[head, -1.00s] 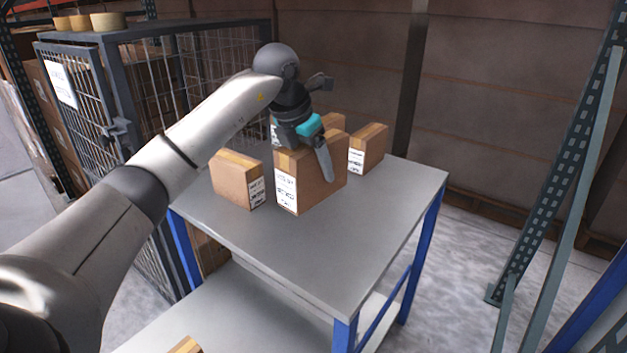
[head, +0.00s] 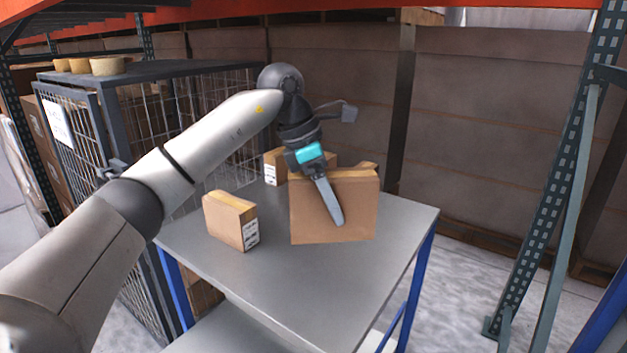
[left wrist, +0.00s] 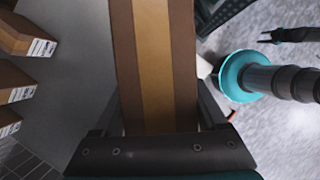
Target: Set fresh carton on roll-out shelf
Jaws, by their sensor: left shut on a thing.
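My left gripper (head: 325,200) is shut on a brown carton (head: 360,215) with tan tape along its top. One finger lies along the carton's near face; the other is hidden. The carton is upright over the grey table top (head: 300,290); I cannot tell whether its underside touches. In the left wrist view the taped carton (left wrist: 155,60) fills the space between the fingers. A lower shelf (head: 205,338) shows under the table. A dark, pronged tool at the upper right of the left wrist view looks like my right gripper (left wrist: 285,36); its jaws are unclear.
A smaller labelled carton (head: 230,222) stands left of the held one, and another (head: 272,168) behind it, partly hidden. A wire cage (head: 80,130) stands at the left. A green rack upright (head: 555,170) stands at the right. The table's front is clear.

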